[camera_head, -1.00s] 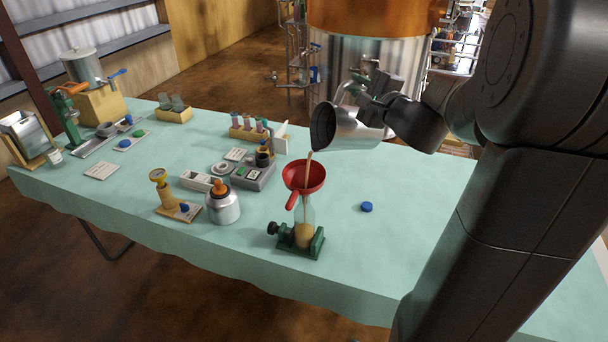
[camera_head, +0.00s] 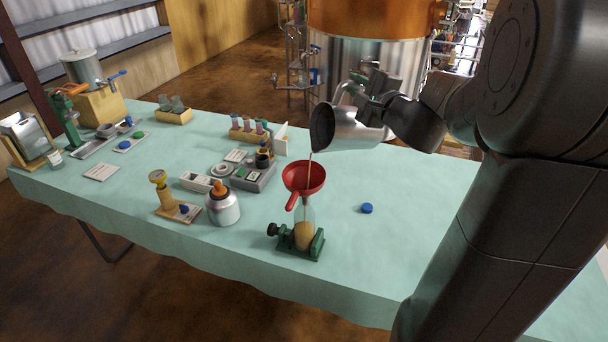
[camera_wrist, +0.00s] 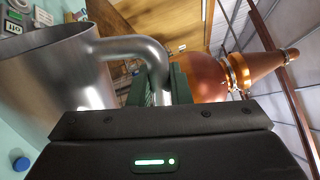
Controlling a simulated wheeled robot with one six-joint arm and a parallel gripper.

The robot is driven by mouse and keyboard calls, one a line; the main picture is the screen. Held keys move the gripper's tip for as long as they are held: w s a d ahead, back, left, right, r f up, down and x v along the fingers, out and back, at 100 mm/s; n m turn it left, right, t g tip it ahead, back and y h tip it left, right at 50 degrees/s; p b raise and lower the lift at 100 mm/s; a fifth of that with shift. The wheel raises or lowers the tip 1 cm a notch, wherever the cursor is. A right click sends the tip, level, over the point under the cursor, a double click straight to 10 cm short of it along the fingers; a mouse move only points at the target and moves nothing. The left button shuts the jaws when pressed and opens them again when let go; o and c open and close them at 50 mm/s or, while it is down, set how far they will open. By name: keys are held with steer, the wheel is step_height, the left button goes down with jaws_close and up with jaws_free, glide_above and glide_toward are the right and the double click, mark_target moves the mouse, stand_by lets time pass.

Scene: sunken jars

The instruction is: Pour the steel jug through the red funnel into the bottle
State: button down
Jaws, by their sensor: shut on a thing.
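The steel jug (camera_head: 346,128) is tilted in the air with its dark mouth facing left. My gripper (camera_head: 372,102) is shut on its handle, and the handle (camera_wrist: 150,50) also shows between the jaws in the wrist view. A thin brown stream falls from the jug's lip into the red funnel (camera_head: 304,177). The funnel sits in the neck of the clear bottle (camera_head: 304,214), which stands upright in a green clamp stand (camera_head: 312,246). Tan liquid fills the lower part of the bottle. The inside of the jug is hidden.
A blue cap (camera_head: 367,208) lies on the table right of the funnel. Left of it stand a steel jar with an orange top (camera_head: 222,205), a grey scale-like box (camera_head: 254,176) and a yellow gauge stand (camera_head: 162,188). The table's right part is mostly clear.

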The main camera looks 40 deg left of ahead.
steer(key=shift+s+a+r+n+b, duration=0.35)
steer(key=shift+s+r+n+b, duration=0.15)
steer(key=shift+s+b, duration=0.25)
stand_by(0.5)
stand_by(0.7)
